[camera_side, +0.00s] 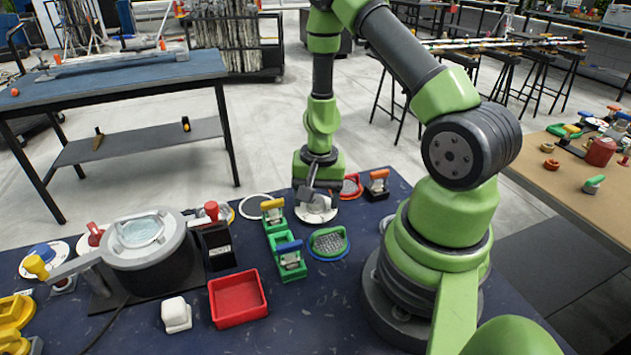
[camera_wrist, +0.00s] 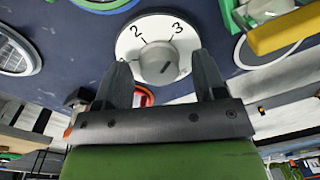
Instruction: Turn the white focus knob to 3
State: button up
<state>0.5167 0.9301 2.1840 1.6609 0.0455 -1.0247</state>
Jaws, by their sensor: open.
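The focus knob (camera_wrist: 156,60) is a pale grey-white round knob at the centre of a white dial (camera_wrist: 128,45) in the wrist view. The dial shows the numbers 2 and 3 with tick marks, 3 to the right of 2. A short dark mark on the knob's face lies right of its centre, away from both numbers. My gripper (camera_wrist: 163,76) is open, one finger on each side of the knob, with gaps showing. In the side view the dial (camera_side: 316,215) lies on the dark blue table under my gripper (camera_side: 319,193), which hides most of the knob.
A red tray (camera_side: 238,299), a white block (camera_side: 176,314) and a grey round device (camera_side: 150,250) stand farther left.

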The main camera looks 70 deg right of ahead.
jog(key=n, duration=1.1)
jog(key=shift+n+g, duration=0.3)
jog(key=shift+n, duration=0.1)
jog(key=n, duration=1.2)
notch_tip(320, 180, up, 10)
jog(key=r, duration=0.1)
jog(key=s+a+r+m+t, duration=0.2)
jog(key=a+r+m, duration=0.3)
jog(key=r, duration=0.3)
jog(key=s+a+r+m+t, duration=0.2)
jog(key=a+r+m+t, duration=0.1)
jog(key=a+r+m, duration=0.3)
jog(key=shift+s+a+r+m+t+y, duration=0.35)
jog(key=shift+a+r, duration=0.35)
jog(key=shift+r, duration=0.65)
